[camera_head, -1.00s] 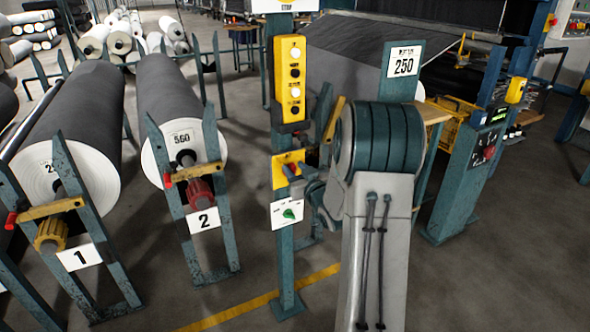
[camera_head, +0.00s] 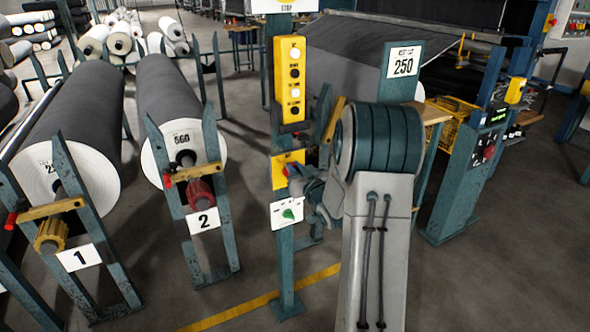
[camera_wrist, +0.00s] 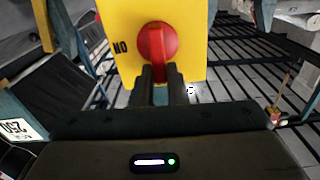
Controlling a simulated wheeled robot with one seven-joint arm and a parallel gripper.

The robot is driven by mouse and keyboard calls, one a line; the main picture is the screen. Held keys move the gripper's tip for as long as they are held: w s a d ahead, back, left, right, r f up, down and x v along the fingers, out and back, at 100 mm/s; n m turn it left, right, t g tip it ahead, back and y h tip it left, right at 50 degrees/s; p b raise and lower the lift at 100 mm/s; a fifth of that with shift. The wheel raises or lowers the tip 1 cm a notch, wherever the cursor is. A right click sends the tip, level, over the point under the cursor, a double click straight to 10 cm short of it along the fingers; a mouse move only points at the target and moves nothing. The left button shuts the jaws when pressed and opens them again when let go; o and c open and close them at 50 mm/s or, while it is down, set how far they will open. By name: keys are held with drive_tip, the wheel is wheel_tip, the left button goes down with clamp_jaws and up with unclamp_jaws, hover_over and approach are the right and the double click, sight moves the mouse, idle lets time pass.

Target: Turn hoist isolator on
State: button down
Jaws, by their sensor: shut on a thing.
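The hoist isolator is a yellow plate (camera_wrist: 183,20) with a round red knob (camera_wrist: 157,42), seen close in the wrist view. The word ON appears upside down at the plate's left in that view. In the head view the yellow plate (camera_head: 280,170) is on a teal post, with the knob mostly hidden by my gripper (camera_head: 295,172). My gripper's two dark fingers (camera_wrist: 159,75) are shut on the knob's grip, which lies upright between them in the wrist view. The fingertips cover the knob's lower part.
A yellow button pendant (camera_head: 292,80) hangs above the isolator. A white plate with a green switch (camera_head: 287,212) is below it. Grey rolls (camera_head: 170,100) on numbered stands are at the left. A post with a 250 sign (camera_head: 403,62) stands behind my arm.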

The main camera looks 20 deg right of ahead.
drive_tip(key=shift+d+f+m+p, duration=0.45)
drive_tip(key=shift+m+p, duration=0.45)
drive_tip(key=shift+m, duration=2)
drive_tip(key=shift+d+f+m+p, duration=0.45)
drive_tip(key=shift+m+p, duration=0.45)
drive_tip(key=shift+m, duration=2)
drive_tip(key=shift+d+f+m+p, duration=0.45)
drive_tip(key=shift+m+p, duration=0.45)
drive_tip(key=shift+m, duration=2)
drive_tip(key=shift+a+f, duration=0.1)
drive_tip(key=c, duration=1.4)
unclamp_jaws()
drive_tip(key=shift+c, duration=0.2)
